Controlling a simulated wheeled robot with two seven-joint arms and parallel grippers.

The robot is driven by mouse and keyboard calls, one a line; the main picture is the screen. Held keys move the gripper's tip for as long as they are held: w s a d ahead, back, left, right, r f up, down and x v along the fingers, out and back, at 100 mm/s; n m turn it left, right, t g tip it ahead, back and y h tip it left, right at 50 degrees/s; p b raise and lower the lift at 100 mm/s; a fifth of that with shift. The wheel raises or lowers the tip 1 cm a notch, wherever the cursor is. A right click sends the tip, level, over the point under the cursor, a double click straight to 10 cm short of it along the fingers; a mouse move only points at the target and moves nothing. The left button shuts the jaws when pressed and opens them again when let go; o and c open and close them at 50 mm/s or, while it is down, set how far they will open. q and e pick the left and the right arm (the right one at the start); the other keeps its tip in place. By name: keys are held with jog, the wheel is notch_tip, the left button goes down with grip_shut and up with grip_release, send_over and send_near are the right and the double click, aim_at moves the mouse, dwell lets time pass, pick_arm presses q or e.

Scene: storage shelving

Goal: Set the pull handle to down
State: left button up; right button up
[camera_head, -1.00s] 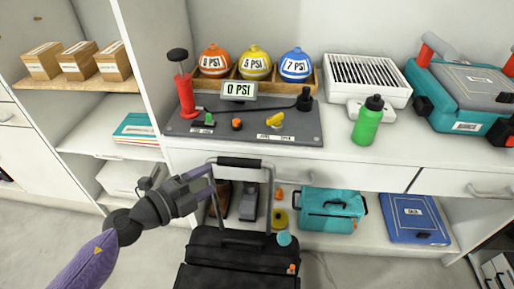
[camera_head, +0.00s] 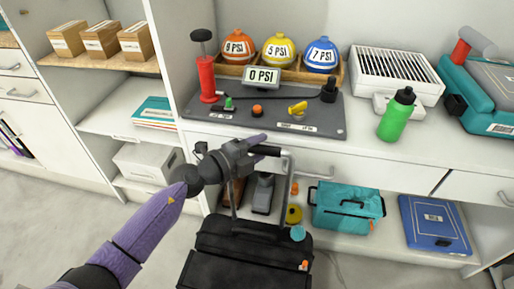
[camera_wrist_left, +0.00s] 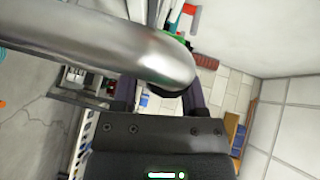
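The pull handle (camera_head: 288,172) is a silver tube frame with a black grip bar. It stands raised above the black suitcase (camera_head: 250,262) on the floor. My left gripper (camera_head: 264,145) is at the handle's upper left corner, partly covering the grip bar. In the left wrist view, the handle's curved silver tube (camera_wrist_left: 110,42) crosses close in front, hiding part of the two fingers (camera_wrist_left: 160,95). The fingers show apart, with a gap between them. Whether they touch the handle is unclear. My right gripper is not in view.
Above, the counter (camera_head: 370,165) holds a grey pump board (camera_head: 270,122), coloured balls in a wooden rack, a green bottle (camera_head: 396,115) and a white vented box (camera_head: 399,73). A teal bag (camera_head: 345,208) and blue case (camera_head: 435,223) sit on the lower shelf. Floor at left is clear.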

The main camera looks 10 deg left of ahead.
pick_arm(q)
grip_shut()
jog(key=shift+f, duration=0.1)
dwell(1.1)
